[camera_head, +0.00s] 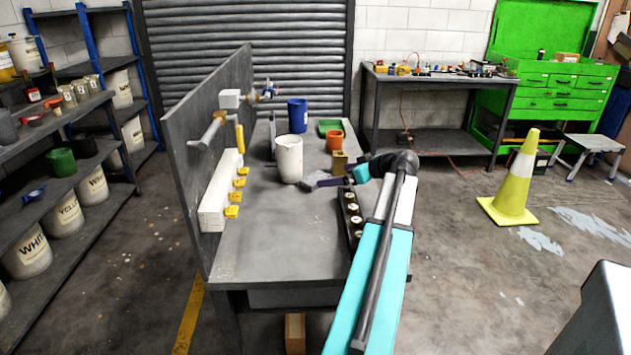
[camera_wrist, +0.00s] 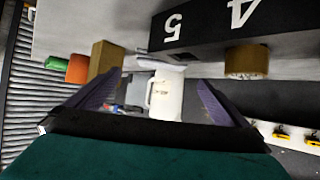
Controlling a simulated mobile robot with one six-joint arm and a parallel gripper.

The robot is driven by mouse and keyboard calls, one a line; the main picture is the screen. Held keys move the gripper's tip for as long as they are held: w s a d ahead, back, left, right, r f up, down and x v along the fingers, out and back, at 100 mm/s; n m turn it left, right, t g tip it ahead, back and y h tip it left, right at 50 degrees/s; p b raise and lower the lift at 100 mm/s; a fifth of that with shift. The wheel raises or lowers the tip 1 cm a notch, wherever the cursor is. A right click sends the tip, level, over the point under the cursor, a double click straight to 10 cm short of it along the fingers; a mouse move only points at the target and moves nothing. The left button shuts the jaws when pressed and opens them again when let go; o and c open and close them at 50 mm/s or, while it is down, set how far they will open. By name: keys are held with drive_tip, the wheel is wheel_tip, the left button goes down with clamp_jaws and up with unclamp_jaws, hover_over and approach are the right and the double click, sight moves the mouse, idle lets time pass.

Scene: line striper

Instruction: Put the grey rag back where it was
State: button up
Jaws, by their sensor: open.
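I cannot pick out the grey rag with certainty in either view. In the wrist view a small pale grey patch (camera_wrist: 160,62) shows between my fingers, by the white jug; I cannot tell what it is. My gripper (camera_head: 310,183) is low over the grey workbench (camera_head: 265,245), with its dark purple fingers pointing left, just right of the white jug (camera_head: 289,160). In the wrist view my gripper (camera_wrist: 160,80) has its fingers spread wide, with nothing clearly held between them. The jug (camera_wrist: 167,98) shows beyond the fingertips.
A black numbered rack (camera_head: 352,218) with several round-topped items lies beside my arm. A wooden block (camera_head: 340,163), an orange pot (camera_head: 334,141), a green tray (camera_head: 330,127) and a blue container (camera_head: 297,115) stand behind. Yellow clips (camera_head: 236,198) line the left panel. The bench front is clear.

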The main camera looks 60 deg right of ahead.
sight(320, 178)
drive_tip(key=shift+x, duration=2.1)
drive_tip(key=shift+p+x, duration=0.65)
drive_tip(key=shift+x, duration=1.95)
drive_tip(key=shift+a, duration=0.15)
drive_tip(key=shift+c, duration=0.4)
drive_tip(key=c, duration=0.9)
drive_tip(key=shift+c, duration=0.2)
drive_tip(key=shift+r, duration=0.1)
wheel_tip(320, 178, up, 18)
drive_tip(key=b, duration=0.1)
